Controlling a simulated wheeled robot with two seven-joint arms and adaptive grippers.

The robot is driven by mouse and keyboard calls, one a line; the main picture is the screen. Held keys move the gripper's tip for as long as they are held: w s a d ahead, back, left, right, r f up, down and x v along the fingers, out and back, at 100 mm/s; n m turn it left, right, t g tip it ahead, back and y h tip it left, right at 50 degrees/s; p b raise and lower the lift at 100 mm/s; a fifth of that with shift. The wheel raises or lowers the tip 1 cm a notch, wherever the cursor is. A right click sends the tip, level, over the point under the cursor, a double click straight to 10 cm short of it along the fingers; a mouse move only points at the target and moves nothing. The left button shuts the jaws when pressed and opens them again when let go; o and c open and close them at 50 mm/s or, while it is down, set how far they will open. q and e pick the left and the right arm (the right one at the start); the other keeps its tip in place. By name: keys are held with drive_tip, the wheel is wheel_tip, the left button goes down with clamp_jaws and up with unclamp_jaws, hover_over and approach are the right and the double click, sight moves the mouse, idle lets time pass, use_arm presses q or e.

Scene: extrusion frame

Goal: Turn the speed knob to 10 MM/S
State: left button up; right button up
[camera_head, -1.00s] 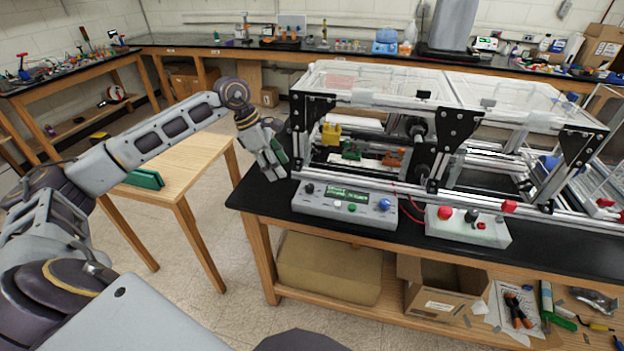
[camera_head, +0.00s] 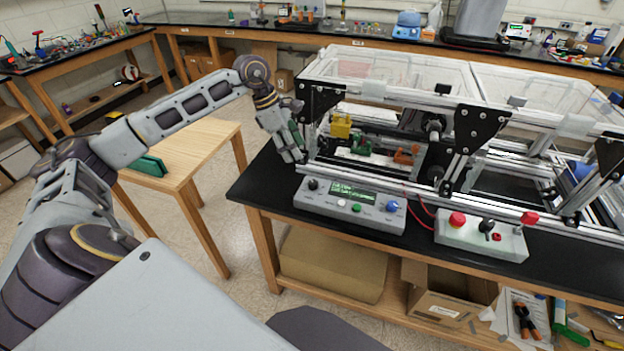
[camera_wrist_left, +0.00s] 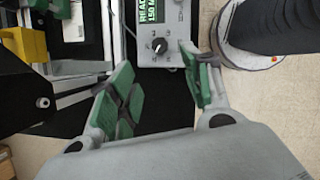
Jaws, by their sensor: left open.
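The grey control box (camera_head: 340,217) stands at the front edge of the black bench, with a lit green display (camera_head: 352,193) and several knobs and buttons. A black knob (camera_head: 313,184) sits at its left end, left of the display. In the left wrist view the black knob with a white pointer mark (camera_wrist_left: 159,46) shows beside the green display (camera_wrist_left: 152,12); I cannot tell which speed it points to. My right gripper is out of view.
The extrusion frame (camera_head: 470,150) with clear covers stands right behind the box. A second box (camera_head: 480,238) with a red button and a black knob is to the right. A wooden side table (camera_head: 190,160) with a green object is at left.

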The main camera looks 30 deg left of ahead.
sight(313, 182)
use_arm(q)
drive_tip(key=p+x, duration=0.2)
drive_tip(key=x, duration=1.1)
drive_tip(key=shift+w+d+f, duration=0.1)
drive_tip(key=shift+f, duration=0.3)
drive_tip(key=c, duration=1)
drive_tip(key=shift+c, duration=0.2)
